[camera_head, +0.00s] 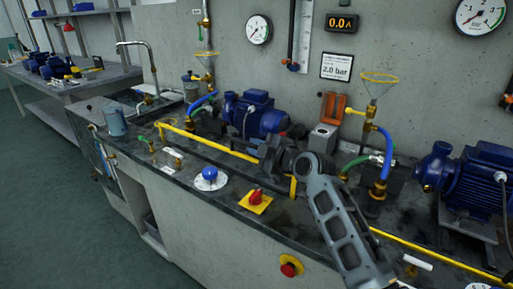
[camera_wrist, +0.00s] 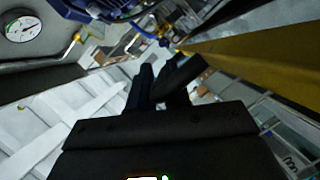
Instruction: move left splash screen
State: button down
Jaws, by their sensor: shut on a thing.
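The left splash screen (camera_head: 215,144) shows as a yellow top rail with short yellow posts along the bench front, in front of the left blue pump. Its pane is too clear to make out. My gripper (camera_head: 264,155) is at the rail's right part, shut on it; the dark gripper hides the grip there. In the wrist view my gripper's dark fingers (camera_wrist: 165,80) are close together, and a wide yellow bar (camera_wrist: 265,52) of the screen passes to their right. The exact contact is hidden.
Another yellow rail (camera_head: 440,259) runs along the bench to the right. A blue knob (camera_head: 209,173) and red switch (camera_head: 255,197) sit on the front bench top. The left blue pump (camera_head: 257,114), funnels and hoses stand behind. A sink (camera_head: 150,104) is at left.

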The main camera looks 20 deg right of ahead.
aim_at(257, 159)
jog(key=shift+f+b, duration=1.75)
jog(key=shift+f, duration=0.15)
jog(key=shift+r, duration=0.1)
jog(key=c, duration=1.2)
grip_release()
jog(key=shift+o, duration=0.2)
jog(key=shift+s, duration=0.1)
jog(key=shift+v, duration=3.8)
